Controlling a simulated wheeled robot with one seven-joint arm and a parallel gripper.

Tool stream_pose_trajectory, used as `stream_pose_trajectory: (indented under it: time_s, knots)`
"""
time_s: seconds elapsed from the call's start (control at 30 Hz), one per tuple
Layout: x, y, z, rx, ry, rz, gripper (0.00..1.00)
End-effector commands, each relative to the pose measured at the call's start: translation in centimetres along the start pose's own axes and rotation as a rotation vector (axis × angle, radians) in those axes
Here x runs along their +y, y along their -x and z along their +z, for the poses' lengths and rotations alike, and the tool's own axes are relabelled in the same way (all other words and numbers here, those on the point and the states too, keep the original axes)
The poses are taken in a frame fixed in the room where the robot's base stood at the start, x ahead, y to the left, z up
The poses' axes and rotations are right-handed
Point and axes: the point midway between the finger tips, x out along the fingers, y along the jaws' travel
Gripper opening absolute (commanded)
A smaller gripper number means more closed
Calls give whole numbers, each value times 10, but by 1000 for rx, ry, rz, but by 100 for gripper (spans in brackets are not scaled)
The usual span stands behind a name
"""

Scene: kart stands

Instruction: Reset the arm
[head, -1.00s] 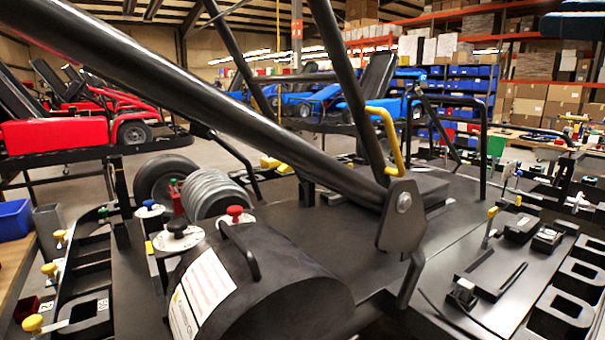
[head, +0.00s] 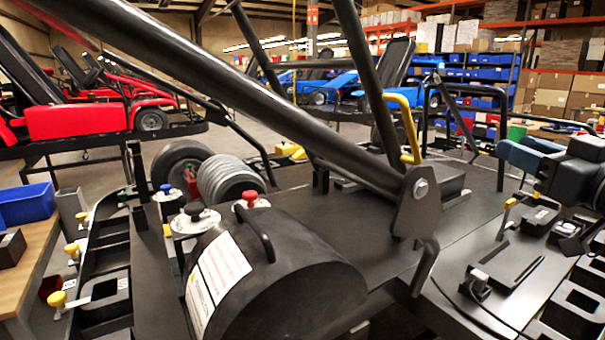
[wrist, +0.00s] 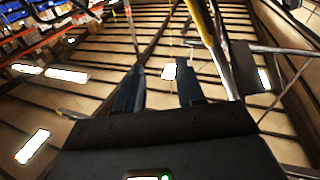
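My gripper (head: 523,152) is at the right edge of the head view, its blue-grey fingers toward the left and its dark body behind them. In the wrist view my gripper (wrist: 160,74) shows two dark blue fingers standing apart with a gap between them. Nothing is held in the gap; only the ceiling and lights show behind it. In the head view the gripper appears over the right side of the black kart platform (head: 345,235). Whether it touches anything there cannot be told.
A thick black bar (head: 230,85) crosses the head view above a black cylindrical tank (head: 280,285). A yellow handle (head: 406,125) stands by the bar's bracket. Red karts (head: 75,118) are at left, a blue kart (head: 395,85) behind. A yellow bar (wrist: 208,30) passes near the fingers.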

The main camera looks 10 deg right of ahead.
Motion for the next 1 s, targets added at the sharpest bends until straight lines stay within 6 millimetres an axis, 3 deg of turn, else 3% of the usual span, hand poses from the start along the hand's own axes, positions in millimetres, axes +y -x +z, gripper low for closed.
stream_pose_trajectory:
  time_s: [0.03,0.2,0.5,0.8,1.0]
  knots:
    - [-11,4,24,-21,-32,10,38]
    - [-42,24,88,-70,-115,63,38]
    - [-100,88,180,-161,-193,140,38]
    - [-155,178,236,-245,-203,172,38]
    - [-186,244,252,-291,-181,164,38]
